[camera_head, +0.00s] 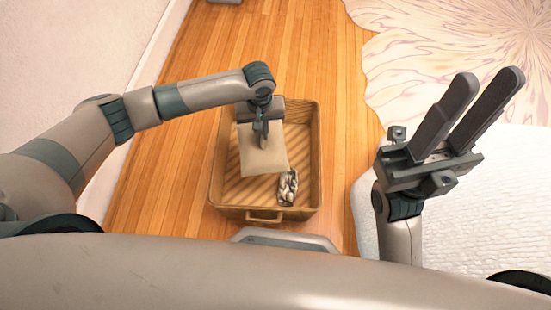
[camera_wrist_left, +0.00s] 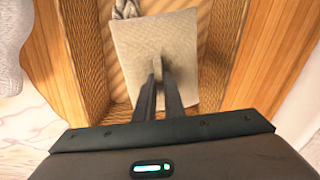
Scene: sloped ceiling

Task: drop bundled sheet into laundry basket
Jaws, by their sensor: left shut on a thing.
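The laundry basket (camera_head: 216,180) is a brown woven box with a handle, standing on the wood floor in the head view; its wall also shows in the left wrist view (camera_wrist_left: 88,60). The bundled sheet (camera_head: 265,158) is a beige, flat, squarish piece; it also shows in the left wrist view (camera_wrist_left: 185,45). My left gripper (camera_head: 262,140) is shut on the sheet, over the basket opening. Whether the sheet touches the basket floor I cannot tell. My right gripper (camera_head: 489,92) is open and empty, raised at the right with its fingers apart.
A grey twisted item (camera_head: 287,187) lies in the basket's near right corner. A white textured surface (camera_head: 475,190) fills the right side, below a pale patterned rug (camera_head: 450,60). A white wall (camera_head: 75,70) is at the left. Bare wood floor (camera_head: 280,45) lies beyond the basket.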

